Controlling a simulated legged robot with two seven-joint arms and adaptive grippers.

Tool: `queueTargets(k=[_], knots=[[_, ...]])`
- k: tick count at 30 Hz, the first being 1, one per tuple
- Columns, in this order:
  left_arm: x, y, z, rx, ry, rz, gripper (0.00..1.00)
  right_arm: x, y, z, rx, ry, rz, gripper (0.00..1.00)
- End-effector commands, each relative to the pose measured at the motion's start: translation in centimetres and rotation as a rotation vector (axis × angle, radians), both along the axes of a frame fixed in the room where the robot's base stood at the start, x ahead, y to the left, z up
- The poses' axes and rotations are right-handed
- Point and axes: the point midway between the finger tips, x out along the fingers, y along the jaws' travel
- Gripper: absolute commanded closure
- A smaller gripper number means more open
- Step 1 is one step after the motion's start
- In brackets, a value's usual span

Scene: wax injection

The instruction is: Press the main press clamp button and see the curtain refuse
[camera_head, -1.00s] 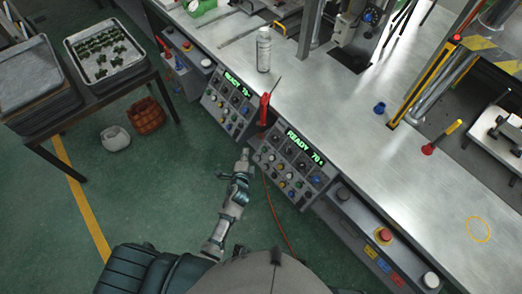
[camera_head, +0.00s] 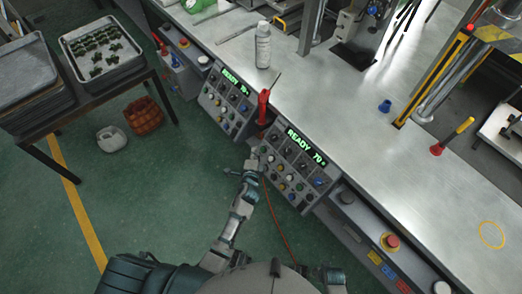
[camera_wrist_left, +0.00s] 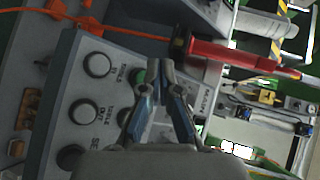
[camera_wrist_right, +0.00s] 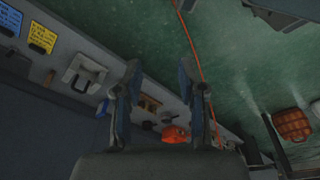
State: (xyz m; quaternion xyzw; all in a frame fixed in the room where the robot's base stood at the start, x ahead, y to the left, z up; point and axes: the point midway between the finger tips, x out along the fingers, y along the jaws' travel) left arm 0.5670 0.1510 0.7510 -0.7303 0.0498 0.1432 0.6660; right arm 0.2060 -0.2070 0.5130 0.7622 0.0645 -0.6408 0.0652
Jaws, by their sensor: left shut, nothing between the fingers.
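The nearer control panel (camera_head: 293,168) has a lit green READY 70 display, knobs and buttons. My left gripper (camera_head: 254,163) is at this panel's left edge in the head view. In the left wrist view its two fingers (camera_wrist_left: 158,68) meet at the tips, shut and empty, over the panel face. A green button (camera_wrist_left: 138,78) is partly hidden behind the fingertips, and contact cannot be told. My right gripper (camera_wrist_right: 160,80) is open and empty.
A second panel (camera_head: 228,98) also shows READY. A red-handled tool (camera_head: 263,106) stands between the panels, with an orange cable on the floor. A spray can (camera_head: 263,45) stands on the bench (camera_head: 345,105). A red emergency button (camera_head: 391,241) is at the front right.

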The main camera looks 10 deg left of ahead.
Motion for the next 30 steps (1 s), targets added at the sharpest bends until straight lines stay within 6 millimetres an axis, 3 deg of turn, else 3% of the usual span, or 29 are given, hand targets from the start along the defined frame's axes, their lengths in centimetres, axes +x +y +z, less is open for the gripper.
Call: queueTargets(k=[9,30], knots=[[0.5,-0.3,-0.6,-0.002,0.001,0.0,1.0,0.5,0.1,1.7,-0.002,-0.005,-0.002,0.6],[0.5,-0.3,-0.6,-0.002,0.001,0.0,1.0,0.5,0.2,1.7,0.0,-0.003,-0.002,0.6]])
